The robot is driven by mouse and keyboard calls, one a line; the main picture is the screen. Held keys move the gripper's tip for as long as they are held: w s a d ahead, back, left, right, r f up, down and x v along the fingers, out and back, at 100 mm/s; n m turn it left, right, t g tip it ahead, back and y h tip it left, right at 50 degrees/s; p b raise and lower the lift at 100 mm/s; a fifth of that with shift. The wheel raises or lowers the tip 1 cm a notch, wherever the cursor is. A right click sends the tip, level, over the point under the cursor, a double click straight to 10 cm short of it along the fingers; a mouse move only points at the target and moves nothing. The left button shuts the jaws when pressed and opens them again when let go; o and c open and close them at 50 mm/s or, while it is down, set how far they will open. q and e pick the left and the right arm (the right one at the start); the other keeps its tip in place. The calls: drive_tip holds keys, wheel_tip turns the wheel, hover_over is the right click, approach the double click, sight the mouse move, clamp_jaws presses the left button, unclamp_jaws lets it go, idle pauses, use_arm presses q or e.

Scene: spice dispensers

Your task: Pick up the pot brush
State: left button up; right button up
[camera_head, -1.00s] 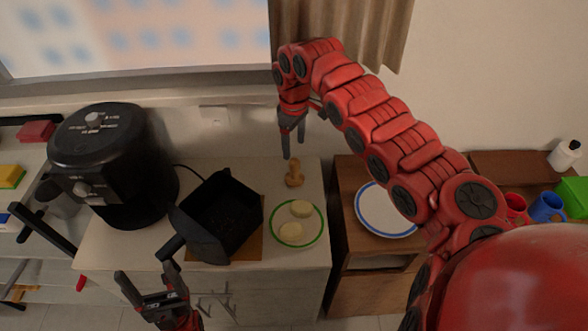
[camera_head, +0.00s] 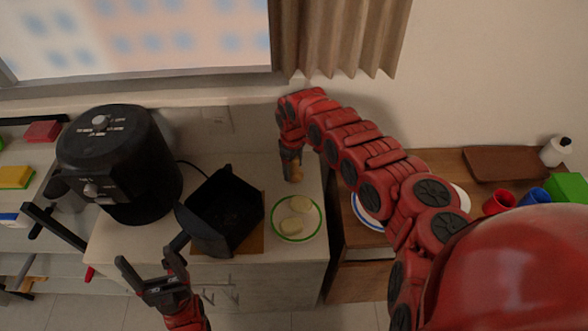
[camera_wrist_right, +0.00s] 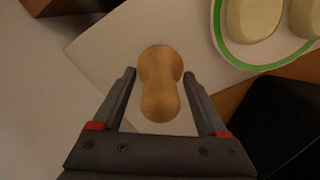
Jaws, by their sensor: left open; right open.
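The pot brush (camera_wrist_right: 158,85) is a small light-wood piece with a rounded, waisted shape. In the right wrist view it stands between the two fingers of my right gripper (camera_wrist_right: 158,100), which is open around it with a gap on both sides. In the head view the brush (camera_head: 297,173) is partly hidden by my right gripper (camera_head: 291,168), which points down over it on the counter. My left gripper (camera_head: 148,270) is open and empty at the front of the counter, near the black basket's handle.
A black basket (camera_head: 222,210) sits on a brown board, with a green-rimmed plate (camera_head: 297,236) holding two pale round pieces beside it. A black air fryer (camera_head: 120,165) stands at the left. A wooden cabinet with a blue-rimmed plate (camera_head: 366,212) is at the right.

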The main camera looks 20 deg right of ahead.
drive_tip(key=shift+c, duration=0.2)
clamp_jaws()
drive_tip(key=shift+w+r, duration=0.1)
drive_tip(key=shift+r, duration=0.05)
